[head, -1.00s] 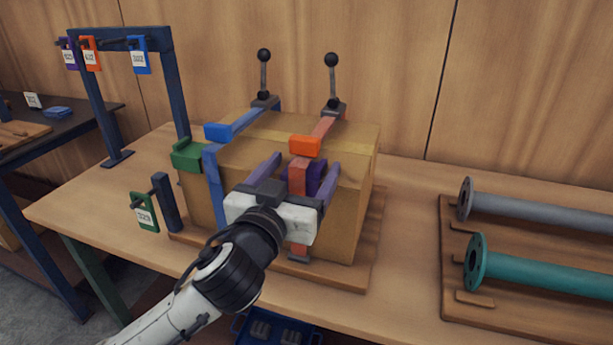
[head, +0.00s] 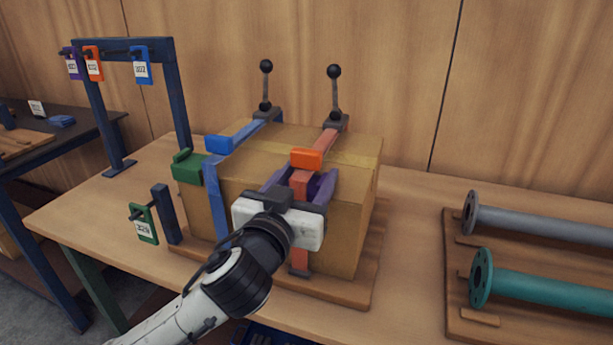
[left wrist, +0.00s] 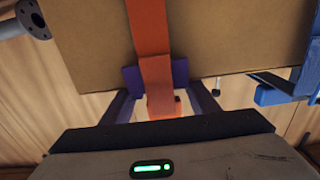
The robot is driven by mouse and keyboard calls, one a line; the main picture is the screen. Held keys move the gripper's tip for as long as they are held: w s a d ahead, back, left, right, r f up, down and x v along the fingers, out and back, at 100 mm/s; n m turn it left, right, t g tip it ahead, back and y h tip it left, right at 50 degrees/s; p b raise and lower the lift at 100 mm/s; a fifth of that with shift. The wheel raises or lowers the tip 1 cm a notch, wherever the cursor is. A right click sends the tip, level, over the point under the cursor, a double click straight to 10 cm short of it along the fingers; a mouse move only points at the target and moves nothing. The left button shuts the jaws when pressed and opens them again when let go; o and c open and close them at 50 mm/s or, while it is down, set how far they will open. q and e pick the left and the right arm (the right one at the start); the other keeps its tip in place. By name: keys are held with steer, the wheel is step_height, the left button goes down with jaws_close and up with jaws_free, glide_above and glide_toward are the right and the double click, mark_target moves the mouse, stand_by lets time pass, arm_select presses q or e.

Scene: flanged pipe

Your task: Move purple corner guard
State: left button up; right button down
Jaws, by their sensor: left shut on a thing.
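My right gripper is not in view.
A blue strap with a blue guard (head: 218,145) and a green guard (head: 187,167) are at the box's left. Two ball-topped levers (head: 334,95) stand behind. A tag rack (head: 172,85) is at the left, and flanged pipes (head: 550,290) lie at the right.

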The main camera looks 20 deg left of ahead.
mark_target(344, 191)
arm_select(q)
steer(key=d, duration=0.5)
steer(key=shift+s+d, duration=0.1)
steer(key=shift+d, duration=0.7)
steer(key=o, duration=1.1)
